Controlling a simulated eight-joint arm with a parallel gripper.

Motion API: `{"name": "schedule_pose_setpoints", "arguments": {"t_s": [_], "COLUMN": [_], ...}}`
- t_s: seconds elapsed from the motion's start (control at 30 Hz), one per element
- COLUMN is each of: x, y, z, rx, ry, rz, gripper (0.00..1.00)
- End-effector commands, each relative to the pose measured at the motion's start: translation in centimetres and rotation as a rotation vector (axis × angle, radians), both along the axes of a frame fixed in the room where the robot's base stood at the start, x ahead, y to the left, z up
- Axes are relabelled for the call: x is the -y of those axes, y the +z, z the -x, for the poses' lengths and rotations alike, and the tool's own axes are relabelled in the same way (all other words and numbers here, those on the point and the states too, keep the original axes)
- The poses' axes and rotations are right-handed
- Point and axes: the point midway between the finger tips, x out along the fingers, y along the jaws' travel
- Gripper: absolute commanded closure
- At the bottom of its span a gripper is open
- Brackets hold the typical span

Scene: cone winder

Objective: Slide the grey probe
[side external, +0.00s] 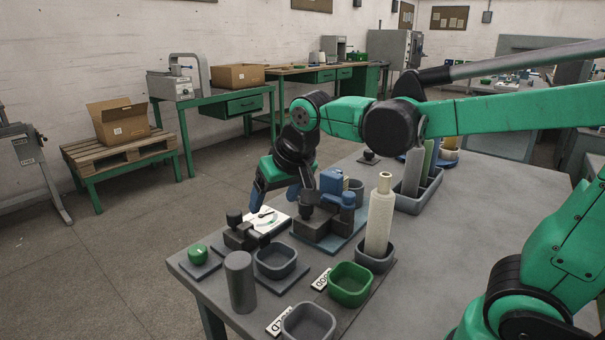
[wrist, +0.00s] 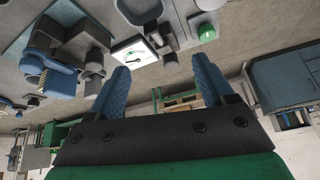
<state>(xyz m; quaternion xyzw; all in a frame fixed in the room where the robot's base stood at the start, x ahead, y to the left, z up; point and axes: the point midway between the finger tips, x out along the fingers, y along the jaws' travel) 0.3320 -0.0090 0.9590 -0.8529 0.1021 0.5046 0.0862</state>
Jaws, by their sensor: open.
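No part is clearly marked as the grey probe. The likeliest is a dark grey block with a black knob (side external: 240,232) beside a white dial plate (side external: 266,219) with a needle and green mark. In the wrist view the block (wrist: 164,40) is beyond the fingertips, right of the dial plate (wrist: 133,51). My gripper (side external: 276,204) points down over the dial plate area, its blue fingers apart with nothing between them. It also shows in the wrist view (wrist: 161,66). I cannot tell its exact height above the block.
A blue-and-grey fixture (side external: 326,218) stands close right of my gripper. A green button (side external: 198,252), grey cylinder (side external: 240,282), dark bin (side external: 276,261), green bin (side external: 349,284) and a tall cream cone (side external: 380,215) crowd the table. The table's right side is clear.

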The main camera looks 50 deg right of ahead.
Motion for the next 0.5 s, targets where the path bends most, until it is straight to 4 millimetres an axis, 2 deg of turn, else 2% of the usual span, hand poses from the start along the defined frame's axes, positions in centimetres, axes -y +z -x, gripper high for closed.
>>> {"name": "schedule_pose_setpoints", "arguments": {"t_s": [0.03,0.17,0.3,0.5], "x": [0.1,0.4,0.7,1.0], "y": [0.1,-0.4,-2.0,-4.5], "z": [-1.7,-5.7,-9.5,-12.7], "rx": [-0.016,-0.057,-0.089,-0.110], "ry": [-0.044,-0.179,-0.323,-0.472], "rz": [-0.005,-0.016,-0.019,-0.015], "gripper": [0.25,0.25,0.25,0.25]}}
